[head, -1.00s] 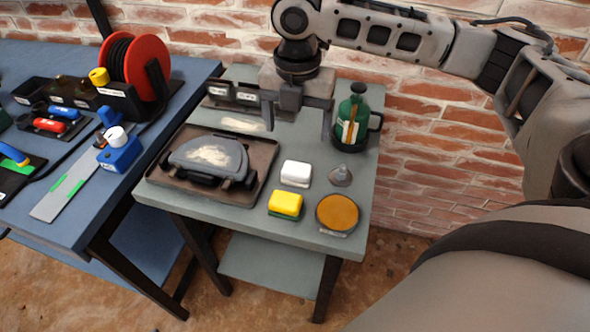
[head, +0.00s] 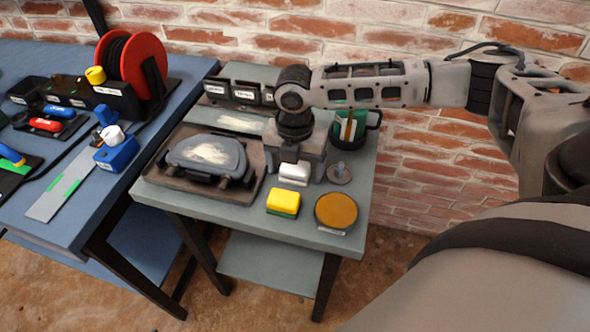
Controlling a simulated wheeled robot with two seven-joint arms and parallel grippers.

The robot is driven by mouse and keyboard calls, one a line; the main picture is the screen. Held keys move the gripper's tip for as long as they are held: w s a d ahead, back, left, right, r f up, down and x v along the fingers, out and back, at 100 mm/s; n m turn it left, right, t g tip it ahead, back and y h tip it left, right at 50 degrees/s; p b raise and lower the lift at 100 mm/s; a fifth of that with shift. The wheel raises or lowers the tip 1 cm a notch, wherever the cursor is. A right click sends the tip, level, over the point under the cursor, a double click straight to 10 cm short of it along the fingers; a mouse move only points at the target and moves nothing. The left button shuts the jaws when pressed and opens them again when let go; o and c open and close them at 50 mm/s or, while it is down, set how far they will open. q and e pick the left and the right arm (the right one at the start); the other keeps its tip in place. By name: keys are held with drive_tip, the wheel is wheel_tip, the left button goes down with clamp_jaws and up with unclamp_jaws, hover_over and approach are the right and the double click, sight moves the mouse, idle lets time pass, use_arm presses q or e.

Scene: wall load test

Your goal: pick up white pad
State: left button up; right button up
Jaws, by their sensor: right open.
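The white pad (head: 294,174) lies on the grey-green table, just behind a yellow pad (head: 283,203). My right gripper (head: 296,167) points down at the white pad, with its fingers spread to the pad's left and right. The gripper body hides the pad's far edge. I cannot tell whether the fingers touch it. My left gripper is out of view.
A dark tray with a grey tool (head: 207,158) is on the left. A blue bench (head: 75,215) stands farther left.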

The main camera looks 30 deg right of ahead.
drive_tip(key=c, duration=1.1)
drive_tip(key=shift+r, duration=0.1)
drive_tip(key=shift+r, duration=0.65)
drive_tip(key=a+r, duration=0.7)
drive_tip(key=a, duration=0.2)
drive_tip(key=a+r, duration=0.4)
drive_tip(key=a, duration=0.1)
drive_tip(key=shift+w+r, duration=0.15)
drive_tip(key=shift+r, duration=0.15)
drive_tip(key=shift+o, duration=0.6)
